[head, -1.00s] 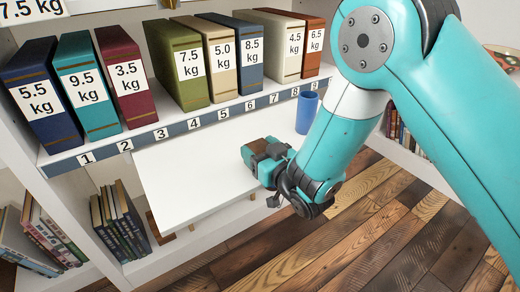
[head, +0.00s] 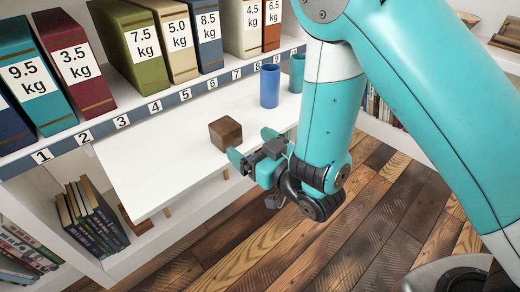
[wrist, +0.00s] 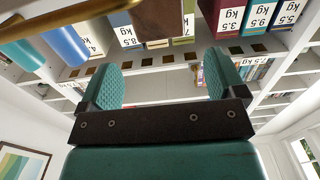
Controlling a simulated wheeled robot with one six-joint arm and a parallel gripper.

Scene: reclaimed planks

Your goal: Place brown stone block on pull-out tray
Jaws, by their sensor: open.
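The brown stone block (head: 226,134) sits on the white pull-out tray (head: 150,172), near its front edge. My gripper (head: 251,146) is just to the right of the block and in front of it, with the fingers apart and nothing between them. In the wrist view the block (wrist: 158,22) shows at the top, beyond the fingertips of my open gripper (wrist: 161,78) and clear of them. The underside of the block is hidden.
A blue cup (head: 269,86) and a teal cup (head: 297,73) stand on the tray's right part. Weight-labelled binders (head: 140,45) line the shelf above, over a numbered strip (head: 155,107). The tray's left part is bare. Open plank floor (head: 250,250) lies in front.

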